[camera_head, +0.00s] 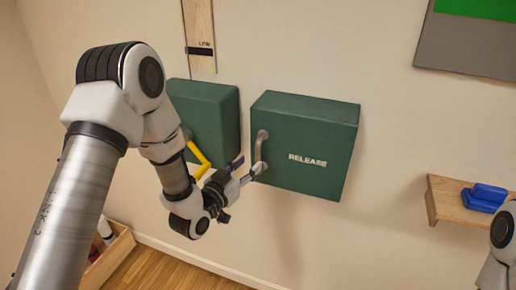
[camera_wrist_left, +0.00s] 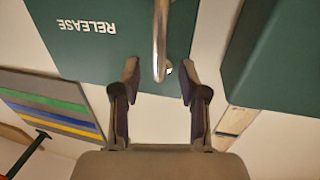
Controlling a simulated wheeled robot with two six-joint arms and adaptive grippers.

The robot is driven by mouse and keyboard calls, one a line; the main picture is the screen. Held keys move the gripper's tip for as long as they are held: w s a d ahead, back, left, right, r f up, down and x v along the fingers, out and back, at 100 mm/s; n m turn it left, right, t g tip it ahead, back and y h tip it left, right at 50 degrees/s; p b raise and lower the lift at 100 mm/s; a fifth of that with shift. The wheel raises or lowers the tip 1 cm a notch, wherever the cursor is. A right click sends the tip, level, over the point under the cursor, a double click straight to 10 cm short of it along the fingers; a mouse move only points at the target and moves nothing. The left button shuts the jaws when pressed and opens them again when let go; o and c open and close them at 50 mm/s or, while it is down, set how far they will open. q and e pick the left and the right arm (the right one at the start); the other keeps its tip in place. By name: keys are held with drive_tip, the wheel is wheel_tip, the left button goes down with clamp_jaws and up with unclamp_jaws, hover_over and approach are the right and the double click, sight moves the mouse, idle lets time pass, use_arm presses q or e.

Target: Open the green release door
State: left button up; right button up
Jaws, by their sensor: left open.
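The green release door (camera_head: 318,130) is the front of a wall-mounted green box, with white RELEASE lettering and a vertical metal handle (camera_head: 261,148) near its left edge. It looks closed. My left gripper (camera_head: 248,172) is at the handle's lower end. In the left wrist view, the door (camera_wrist_left: 75,50) appears upside down. The handle (camera_wrist_left: 160,35) reaches between the spread fingertips of my left gripper (camera_wrist_left: 160,78), one finger on each side, with visible gaps. The fingers are open. My right gripper is out of view.
A second green box (camera_head: 215,110) hangs just left, partly behind my left arm. A yellow bent bar (camera_head: 198,155) shows beside my wrist. A wooden shelf (camera_head: 445,205) with a blue object (camera_head: 485,197) is at right. A wooden crate (camera_head: 112,255) sits on the floor at lower left.

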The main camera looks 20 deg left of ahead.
sight(256, 158)
use_arm(q)
drive_tip(key=w+p, duration=0.1)
drive_tip(key=w, duration=0.1)
drive_tip(key=w+d, duration=0.1)
drive_tip(key=w, duration=0.2)
drive_tip(key=shift+p, duration=0.35)
drive_tip(key=shift+w+d, duration=0.1)
drive_tip(key=shift+w, duration=0.2)
drive_tip(key=shift+f, duration=0.1)
drive_tip(key=shift+c, duration=0.3)
clamp_jaws()
